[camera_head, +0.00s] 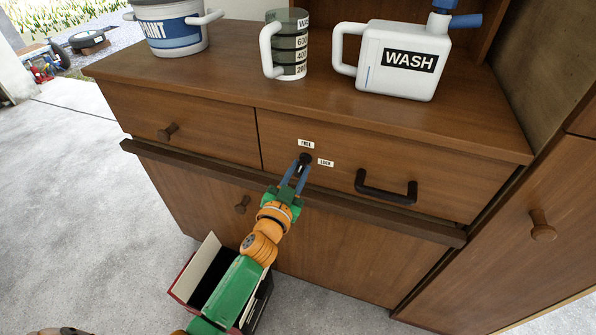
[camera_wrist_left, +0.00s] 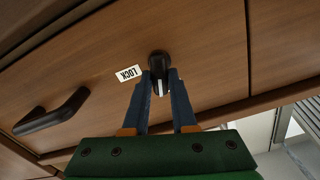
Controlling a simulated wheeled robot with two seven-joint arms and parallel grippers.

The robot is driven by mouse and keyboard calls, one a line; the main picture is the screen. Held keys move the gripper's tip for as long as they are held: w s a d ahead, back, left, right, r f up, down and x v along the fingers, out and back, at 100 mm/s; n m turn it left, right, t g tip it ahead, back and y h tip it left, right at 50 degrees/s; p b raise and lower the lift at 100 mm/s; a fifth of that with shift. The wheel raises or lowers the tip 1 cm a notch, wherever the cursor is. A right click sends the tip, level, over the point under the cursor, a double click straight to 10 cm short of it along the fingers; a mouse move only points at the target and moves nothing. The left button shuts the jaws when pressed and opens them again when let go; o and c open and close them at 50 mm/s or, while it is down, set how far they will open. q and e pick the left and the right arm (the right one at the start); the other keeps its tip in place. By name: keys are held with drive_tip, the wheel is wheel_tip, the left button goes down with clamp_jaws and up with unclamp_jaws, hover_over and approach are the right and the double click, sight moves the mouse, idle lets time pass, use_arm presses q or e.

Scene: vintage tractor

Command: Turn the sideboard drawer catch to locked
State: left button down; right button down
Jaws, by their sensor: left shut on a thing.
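The drawer catch (camera_head: 305,158) is a small black knob on the front of the sideboard's right drawer (camera_head: 440,160). A FREE label (camera_head: 306,143) sits above it and a LOCK label (camera_head: 326,162) to its right. My left gripper (camera_head: 301,167) is shut on the catch, its blue fingers on either side of it. In the left wrist view, turned about upside down, the catch (camera_wrist_left: 158,64) has a white mark between the fingers, pointing down, away from the LOCK label (camera_wrist_left: 127,73) at left. This matches the FREE side. My right gripper is out of view.
A black drawer handle (camera_head: 386,188) is right of the catch. A wooden rail (camera_head: 400,224) runs below the drawers. A paint bucket (camera_head: 172,30), measuring jug (camera_head: 288,45) and WASH can (camera_head: 405,62) stand on top. An open box (camera_head: 190,283) is on the floor under my arm.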

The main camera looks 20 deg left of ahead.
use_arm(q)
drive_tip(key=m, duration=0.3)
drive_tip(key=shift+d+m, duration=0.1)
drive_tip(key=shift+m, duration=0.2)
drive_tip(key=m, duration=0.3)
drive_tip(key=shift+f+m, duration=0.1)
drive_tip(key=shift+m, duration=0.2)
drive_tip(key=m, duration=0.3)
drive_tip(key=shift+f+m, duration=0.1)
drive_tip(key=shift+m, duration=0.2)
drive_tip(key=shift+d+m, duration=0.1)
drive_tip(key=shift+m, duration=1.7)
drive_tip(key=shift+f, duration=0.1)
drive_tip(key=c, duration=0.7)
unclamp_jaws()
